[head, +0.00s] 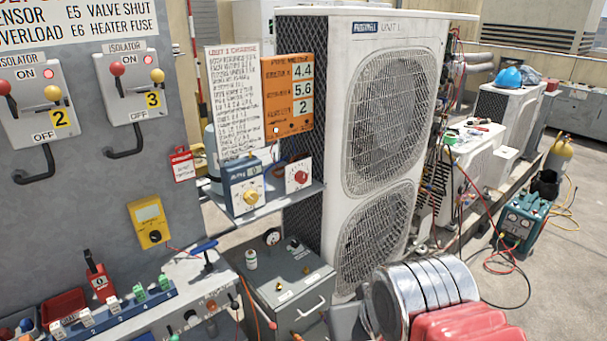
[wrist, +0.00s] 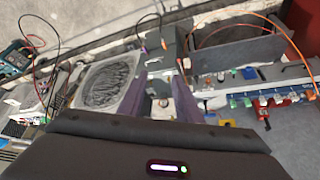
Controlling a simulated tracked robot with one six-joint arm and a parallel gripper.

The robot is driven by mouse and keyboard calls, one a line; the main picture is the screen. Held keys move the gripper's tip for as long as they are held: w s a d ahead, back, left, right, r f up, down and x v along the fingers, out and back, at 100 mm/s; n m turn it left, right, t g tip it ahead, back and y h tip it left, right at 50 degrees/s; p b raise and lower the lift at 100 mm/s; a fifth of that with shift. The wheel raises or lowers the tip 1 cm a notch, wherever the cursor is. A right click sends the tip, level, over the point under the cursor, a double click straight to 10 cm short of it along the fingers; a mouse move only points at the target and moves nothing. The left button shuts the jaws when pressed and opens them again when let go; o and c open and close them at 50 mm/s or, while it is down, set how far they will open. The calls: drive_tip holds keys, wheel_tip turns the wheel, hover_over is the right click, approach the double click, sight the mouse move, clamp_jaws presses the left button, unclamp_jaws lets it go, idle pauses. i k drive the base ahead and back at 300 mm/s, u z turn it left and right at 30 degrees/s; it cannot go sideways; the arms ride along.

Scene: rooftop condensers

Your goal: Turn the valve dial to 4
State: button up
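Two dials show in the head view on a grey shelf by the condenser. A red dial (head: 300,177) sits on a white plate with small marks around it. A yellow knob (head: 250,198) sits on a blue box (head: 236,180) with a small display at its top. The label and setting of each are too small to read. In the wrist view, my gripper (wrist: 161,88) shows two purplish fingers set apart, with nothing seen held between them. My gripper is not clear in the head view, so its distance from the dials cannot be told.
An orange panel (head: 288,95) reads 4.4, 5.6 and 2. A written sheet (head: 232,100) hangs left of it. The large condenser (head: 392,110) stands right of the shelf. A grey box (head: 285,290) stands below. Isolator switches (head: 130,85) are on the left wall.

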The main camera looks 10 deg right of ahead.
sight(301, 177)
drive_tip(key=u, duration=0.25)
drive_tip(key=k, duration=0.7)
drive_tip(key=u, duration=0.55)
drive_tip(key=k, duration=0.65)
drive_tip(key=z, duration=0.1)
drive_tip(key=i, duration=1.7)
drive_tip(key=u, duration=0.65)
